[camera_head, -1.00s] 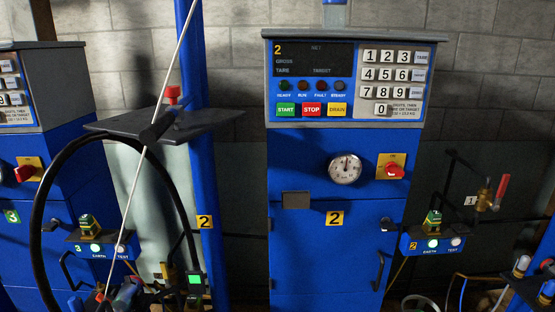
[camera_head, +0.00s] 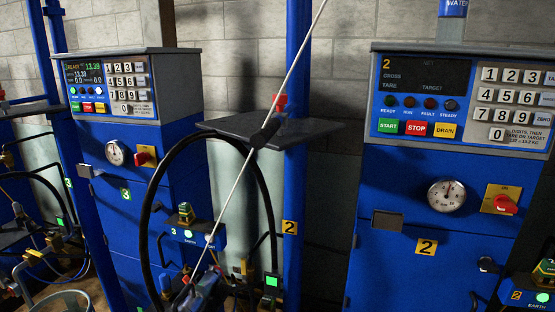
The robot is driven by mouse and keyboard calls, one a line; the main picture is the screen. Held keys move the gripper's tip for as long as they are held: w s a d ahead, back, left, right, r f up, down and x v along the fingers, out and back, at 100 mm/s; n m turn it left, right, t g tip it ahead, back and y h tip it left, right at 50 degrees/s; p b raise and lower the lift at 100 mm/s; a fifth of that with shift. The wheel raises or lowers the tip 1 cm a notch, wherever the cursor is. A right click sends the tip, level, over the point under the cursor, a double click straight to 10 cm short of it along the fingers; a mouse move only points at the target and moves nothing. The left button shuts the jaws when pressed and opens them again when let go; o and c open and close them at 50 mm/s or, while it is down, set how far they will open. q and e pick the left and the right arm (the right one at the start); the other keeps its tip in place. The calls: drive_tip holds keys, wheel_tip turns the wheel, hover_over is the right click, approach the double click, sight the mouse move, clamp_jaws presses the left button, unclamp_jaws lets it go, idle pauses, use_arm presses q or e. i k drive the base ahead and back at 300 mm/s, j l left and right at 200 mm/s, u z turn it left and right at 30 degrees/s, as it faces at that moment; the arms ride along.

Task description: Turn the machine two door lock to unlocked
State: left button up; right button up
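Machine two is the blue cabinet (camera_head: 385,275) at the right, marked with a yellow 2 label (camera_head: 426,247). Its front door seems shut. A grey plate (camera_head: 387,221) is at the door's upper left. A red knob on a yellow plate (camera_head: 505,204) sits above, right of a round gauge (camera_head: 447,195). Neither of my grippers is in view.
Machine three (camera_head: 148,200) stands at the left with a lit display. Between the machines are a blue post (camera_head: 297,180), a dark shelf (camera_head: 240,128), a black hose loop (camera_head: 148,215) and a slanted pale rod (camera_head: 290,75). A bucket-like rim (camera_head: 65,298) shows at lower left.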

sight(484, 265)
drive_tip(key=z, duration=1.35)
